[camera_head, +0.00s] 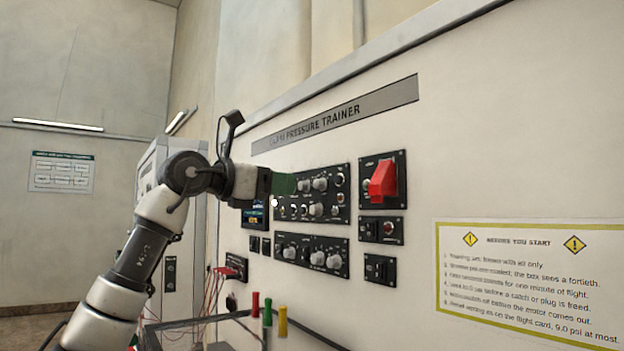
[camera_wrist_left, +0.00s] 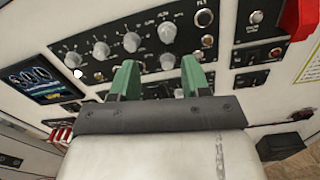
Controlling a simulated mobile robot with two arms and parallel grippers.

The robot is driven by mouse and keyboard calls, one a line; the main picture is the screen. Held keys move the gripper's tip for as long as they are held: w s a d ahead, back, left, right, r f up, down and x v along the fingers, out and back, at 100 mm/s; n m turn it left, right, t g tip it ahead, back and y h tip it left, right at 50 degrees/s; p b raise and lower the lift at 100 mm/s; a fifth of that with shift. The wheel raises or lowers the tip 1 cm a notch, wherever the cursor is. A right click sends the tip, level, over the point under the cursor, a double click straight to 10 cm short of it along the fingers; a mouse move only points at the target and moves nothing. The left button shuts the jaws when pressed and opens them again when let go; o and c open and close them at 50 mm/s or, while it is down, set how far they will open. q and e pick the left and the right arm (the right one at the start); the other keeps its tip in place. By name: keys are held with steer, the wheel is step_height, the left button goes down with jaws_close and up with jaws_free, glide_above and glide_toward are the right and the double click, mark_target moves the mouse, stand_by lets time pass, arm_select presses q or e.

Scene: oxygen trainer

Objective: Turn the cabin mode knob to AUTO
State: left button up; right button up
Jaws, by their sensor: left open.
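The upper black control panel (camera_head: 327,206) carries several grey knobs and small switches on the upright trainer wall. It also shows in the left wrist view (camera_wrist_left: 84,63), with a grey pointer knob (camera_wrist_left: 167,33) beyond the fingers. The labels are too small to read, so I cannot tell which knob is the cabin mode knob or its setting. My left gripper (camera_head: 284,184) is in front of the upper panel's left part and hides some of it. In the wrist view its green fingers (camera_wrist_left: 159,72) are apart, with no object held between them. My right gripper is not in view.
A lower black panel (camera_head: 312,243) with several knobs sits below. A red switch guard (camera_head: 384,180) sticks out to the right. A small display (camera_wrist_left: 42,78) is left of the upper panel. Red, green and yellow-topped plugs (camera_head: 268,313) stand below, near loose red wires.

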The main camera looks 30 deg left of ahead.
mark_target(315, 184)
arm_select(q)
steer(key=w, duration=0.1)
steer(key=w+d, duration=0.1)
steer(key=w+d+p, duration=0.1)
steer(key=shift+w+d+r, duration=0.2)
steer(key=shift+w+d, duration=0.05)
steer(key=shift+w, duration=0.15)
steer(key=shift+w+d+p, duration=0.45)
steer(key=shift+w+d, duration=0.2)
steer(key=shift+w, duration=0.5)
steer(key=shift+w+a+f, duration=0.1)
steer(key=shift+a, duration=0.05)
steer(key=shift+c, duration=0.2)
steer(key=c, duration=0.4)
jaws_close()
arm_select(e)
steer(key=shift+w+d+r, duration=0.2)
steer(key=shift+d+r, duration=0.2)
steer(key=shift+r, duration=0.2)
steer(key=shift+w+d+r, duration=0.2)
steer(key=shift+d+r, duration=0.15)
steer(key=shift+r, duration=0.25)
